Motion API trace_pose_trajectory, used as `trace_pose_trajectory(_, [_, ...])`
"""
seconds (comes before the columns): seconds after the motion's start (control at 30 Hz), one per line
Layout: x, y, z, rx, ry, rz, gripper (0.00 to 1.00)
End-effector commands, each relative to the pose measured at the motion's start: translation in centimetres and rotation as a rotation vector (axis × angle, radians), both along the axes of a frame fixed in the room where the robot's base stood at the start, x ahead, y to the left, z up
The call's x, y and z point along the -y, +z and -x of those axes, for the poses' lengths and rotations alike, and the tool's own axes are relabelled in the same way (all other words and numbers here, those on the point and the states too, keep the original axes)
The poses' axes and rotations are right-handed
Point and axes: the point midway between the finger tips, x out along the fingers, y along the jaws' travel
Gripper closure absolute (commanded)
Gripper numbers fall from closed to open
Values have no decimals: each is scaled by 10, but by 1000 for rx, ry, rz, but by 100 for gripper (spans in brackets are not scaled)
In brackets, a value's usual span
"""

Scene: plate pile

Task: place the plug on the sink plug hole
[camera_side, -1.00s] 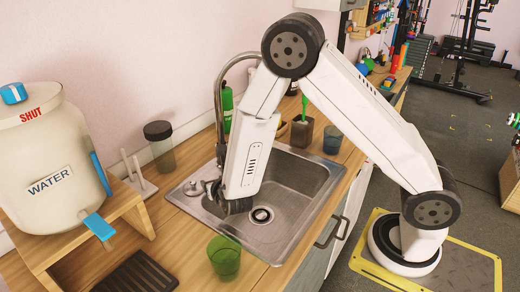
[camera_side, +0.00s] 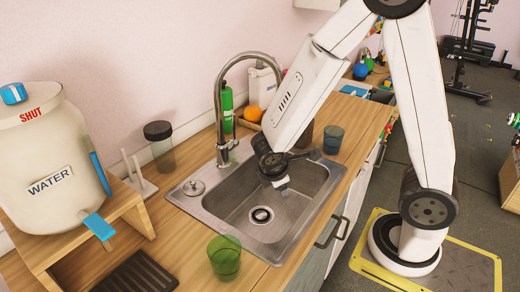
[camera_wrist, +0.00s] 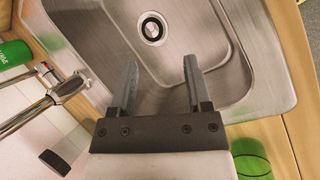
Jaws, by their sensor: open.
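In the side view the plug (camera_side: 194,187), a small round grey piece with a knob, lies on the sink's left ledge near the tap. My gripper (camera_side: 282,187) hangs over the basin, to the right of and above the hole. In the wrist view its two fingers (camera_wrist: 160,66) are apart with nothing between them. The plug does not show in the wrist view.
The tall tap (camera_side: 222,110) rises behind the basin's left part. A green cup (camera_side: 224,258) stands at the front left of the sink. A dark-lidded jar (camera_side: 160,147) and a water tank (camera_side: 50,165) stand left. A blue cup (camera_side: 333,139) stands behind right.

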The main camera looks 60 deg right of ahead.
Motion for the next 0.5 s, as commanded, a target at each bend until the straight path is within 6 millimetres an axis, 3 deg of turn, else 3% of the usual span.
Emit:
trace_pose_trajectory(0.2, [-16, 9, 18, 99, -297, -197, 37])
trace_pose_trajectory(0.5, [-37, 26, 26, 258, -691, -451, 37])
